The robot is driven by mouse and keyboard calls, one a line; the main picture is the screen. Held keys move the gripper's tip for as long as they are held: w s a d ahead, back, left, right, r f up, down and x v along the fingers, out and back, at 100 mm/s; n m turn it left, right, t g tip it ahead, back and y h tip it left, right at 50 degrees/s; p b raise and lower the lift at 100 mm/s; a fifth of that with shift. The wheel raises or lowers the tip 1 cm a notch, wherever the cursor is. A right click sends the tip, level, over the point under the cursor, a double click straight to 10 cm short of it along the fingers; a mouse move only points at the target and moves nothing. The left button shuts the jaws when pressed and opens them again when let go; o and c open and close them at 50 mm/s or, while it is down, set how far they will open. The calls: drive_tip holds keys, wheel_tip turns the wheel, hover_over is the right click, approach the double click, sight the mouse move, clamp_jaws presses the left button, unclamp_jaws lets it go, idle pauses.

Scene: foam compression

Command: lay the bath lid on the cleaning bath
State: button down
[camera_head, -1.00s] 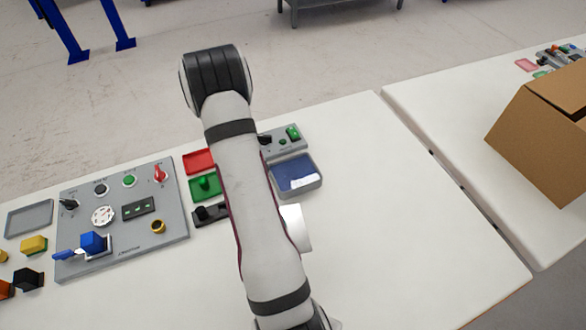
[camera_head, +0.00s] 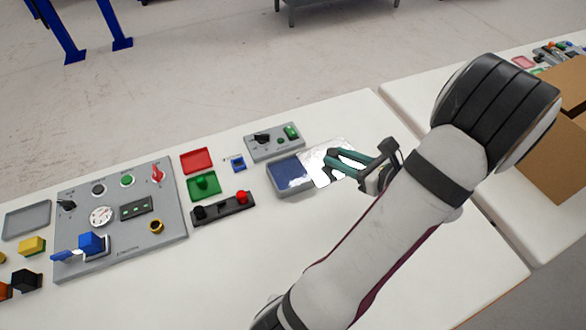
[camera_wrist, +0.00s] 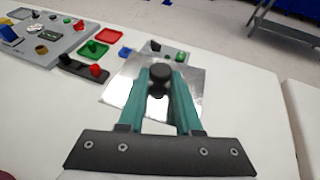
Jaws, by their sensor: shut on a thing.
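The bath lid (camera_head: 314,168) is a shiny metal plate, and in the wrist view it shows as a bright square (camera_wrist: 190,112) with a dark round knob (camera_wrist: 160,76) on top. My gripper (camera_head: 333,162), with green fingers, is shut on the lid's knob; the fingers sit either side of it in the wrist view (camera_wrist: 160,84). The cleaning bath (camera_head: 286,188) is a grey tray with a blue inside. In the head view the lid covers the bath's right part and reaches past its right side. I cannot tell whether lid and bath touch.
A grey control box (camera_head: 274,142) with a black knob and green button stands just behind the bath. A black strip with buttons (camera_head: 222,207), a green tray (camera_head: 202,187) and a red tray (camera_head: 198,160) lie to the left. The table front is clear.

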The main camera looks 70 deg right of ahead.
drive_tip(key=shift+d+f+m+h, duration=0.2)
drive_tip(key=shift+f+m+h, duration=0.1)
drive_tip(key=shift+h, duration=0.1)
drive_tip(key=w+f, duration=0.3)
drive_tip(key=w+d+f, duration=0.1)
drive_tip(key=w+f, duration=0.3)
drive_tip(key=w+d+f, duration=0.1)
drive_tip(key=w+f, duration=0.2)
drive_tip(key=shift+w+d+f, duration=0.1)
drive_tip(key=shift+w+f, duration=0.15)
drive_tip(key=shift+w, duration=0.05)
drive_tip(key=shift+f, duration=0.2)
drive_tip(key=c, duration=0.6)
unclamp_jaws()
drive_tip(key=shift+f, duration=0.1)
